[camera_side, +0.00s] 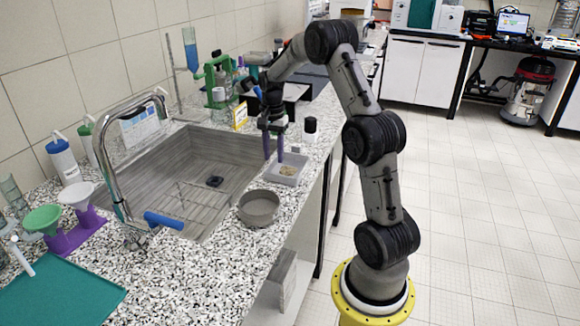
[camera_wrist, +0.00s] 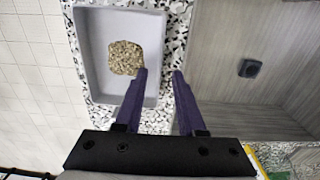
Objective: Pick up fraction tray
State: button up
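The fraction tray, a small pale grey rectangular tray (camera_side: 284,181), sits on the speckled counter just right of the sink in the side view. It fills the upper left of the wrist view (camera_wrist: 98,62) and holds a small heap of tan grains (camera_wrist: 126,58). My gripper (camera_side: 273,159) points down at the tray's sink-side edge, with its two purple fingers apart. In the wrist view my gripper (camera_wrist: 160,72) has its left finger over the tray's inside and its right finger outside the wall. Nothing is between the fingertips except perhaps the wall; contact is unclear.
The sink (camera_side: 175,165) lies directly left of the tray, its drain (camera_wrist: 249,68) showing in the wrist view. A round grey pan (camera_side: 259,208) stands nearer the camera. A dark-capped white jar (camera_side: 309,129) stands behind the tray. The counter's front edge is close on the right.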

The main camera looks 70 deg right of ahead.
jog(key=shift+f, duration=0.7)
grip_shut()
dwell(0.9)
